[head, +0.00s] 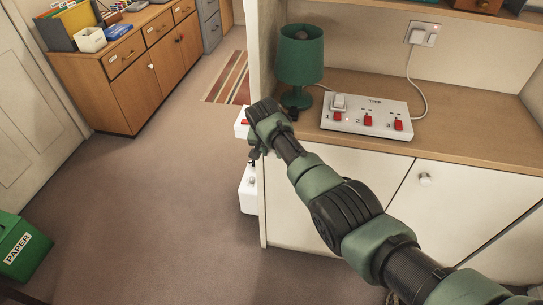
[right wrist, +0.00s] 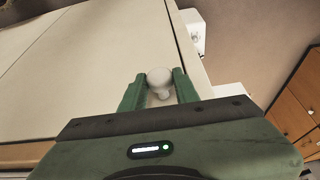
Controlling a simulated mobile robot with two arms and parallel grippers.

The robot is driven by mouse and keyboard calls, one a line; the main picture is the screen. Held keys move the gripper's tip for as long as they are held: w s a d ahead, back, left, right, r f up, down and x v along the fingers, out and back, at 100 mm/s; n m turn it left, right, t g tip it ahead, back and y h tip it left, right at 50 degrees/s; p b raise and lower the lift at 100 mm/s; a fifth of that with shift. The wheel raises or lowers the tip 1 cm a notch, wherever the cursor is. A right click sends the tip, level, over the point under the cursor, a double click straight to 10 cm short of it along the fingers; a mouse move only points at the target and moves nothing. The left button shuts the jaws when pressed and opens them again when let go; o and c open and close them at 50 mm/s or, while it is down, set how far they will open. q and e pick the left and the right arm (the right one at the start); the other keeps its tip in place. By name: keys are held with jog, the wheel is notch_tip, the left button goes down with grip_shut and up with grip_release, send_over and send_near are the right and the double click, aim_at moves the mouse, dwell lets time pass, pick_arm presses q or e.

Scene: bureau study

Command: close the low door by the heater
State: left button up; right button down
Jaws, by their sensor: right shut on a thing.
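The low cream door (head: 300,190) is the left one of the cabinet under the wooden top. It looks flush or nearly flush with the cabinet front; my arm covers part of it, so I cannot tell if a gap is left. My right gripper (head: 255,152) is at the door's left side. In the right wrist view the green fingers (right wrist: 159,88) are shut on a round white knob (right wrist: 159,78) on the door face (right wrist: 110,55). A white boxy thing (head: 248,198), perhaps the heater, stands just left of the cabinet. My left gripper is not in view.
On the wooden top are a green lamp (head: 301,58) and a white switch panel (head: 366,117) with red switches. A second cream door (head: 455,200) has its own knob. A wooden sideboard (head: 135,75) and green paper bin (head: 20,245) stand left. The carpet between is clear.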

jog(key=shift+w+r, duration=0.25)
jog(key=c, duration=1.2)
grip_release()
jog(key=shift+c, duration=0.2)
jog(key=shift+o, duration=0.8)
jog(key=shift+w+f, duration=0.25)
jog(key=shift+f, duration=0.05)
jog(key=v, duration=0.7)
jog(key=shift+s+r+p, duration=0.2)
jog(key=shift+r+p, duration=0.2)
jog(key=shift+p, duration=0.05)
